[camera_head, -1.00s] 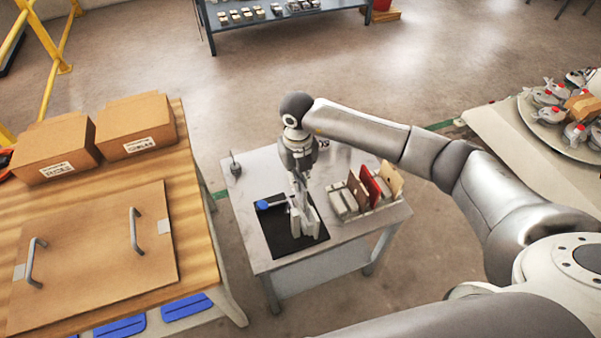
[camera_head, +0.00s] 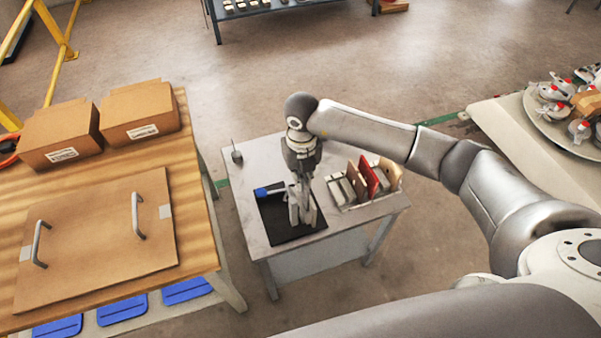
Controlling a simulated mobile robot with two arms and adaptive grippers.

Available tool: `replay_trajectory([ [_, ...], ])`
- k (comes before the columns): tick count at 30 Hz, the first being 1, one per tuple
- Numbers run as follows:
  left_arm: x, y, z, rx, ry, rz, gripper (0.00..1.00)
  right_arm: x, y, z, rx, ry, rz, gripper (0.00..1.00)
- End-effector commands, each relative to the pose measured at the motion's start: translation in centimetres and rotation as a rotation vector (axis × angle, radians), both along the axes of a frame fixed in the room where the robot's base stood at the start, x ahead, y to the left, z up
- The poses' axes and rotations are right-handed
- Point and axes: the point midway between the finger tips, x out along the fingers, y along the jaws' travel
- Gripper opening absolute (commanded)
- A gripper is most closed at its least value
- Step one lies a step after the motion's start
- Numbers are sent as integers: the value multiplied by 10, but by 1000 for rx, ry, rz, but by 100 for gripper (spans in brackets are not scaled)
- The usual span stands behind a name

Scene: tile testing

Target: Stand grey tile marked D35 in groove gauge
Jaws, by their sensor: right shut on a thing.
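My right gripper (camera_head: 302,203) points down over the black mat (camera_head: 281,236) on the small metal table. It is shut on a pale grey piece, which looks like the grey tile (camera_head: 294,215), upright between the fingers and low over the mat. The fingers hide much of it, and no D35 mark can be read. Whether it touches the mat is not clear. A blue-ended piece (camera_head: 266,191) lies on the mat just left of the gripper. I cannot make out which thing is the groove gauge. My left gripper is not in view.
A rack right of the mat holds upright grey, brown and red tiles (camera_head: 368,175), close to my right gripper. A small upright item (camera_head: 236,154) stands at the table's back left corner. A wooden bench (camera_head: 196,222) with cartons (camera_head: 139,117) stands left, a round tray (camera_head: 541,113) right.

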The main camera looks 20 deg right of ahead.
Motion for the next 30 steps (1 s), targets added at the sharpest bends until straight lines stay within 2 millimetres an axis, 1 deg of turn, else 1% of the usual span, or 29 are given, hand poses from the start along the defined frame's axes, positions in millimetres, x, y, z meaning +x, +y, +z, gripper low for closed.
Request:
replay_trajectory([
  [11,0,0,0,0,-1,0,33,-1,0,-1,1,-1,0,0],
  [30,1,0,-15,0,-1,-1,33,0,0,-19,1,-1,0,0],
])
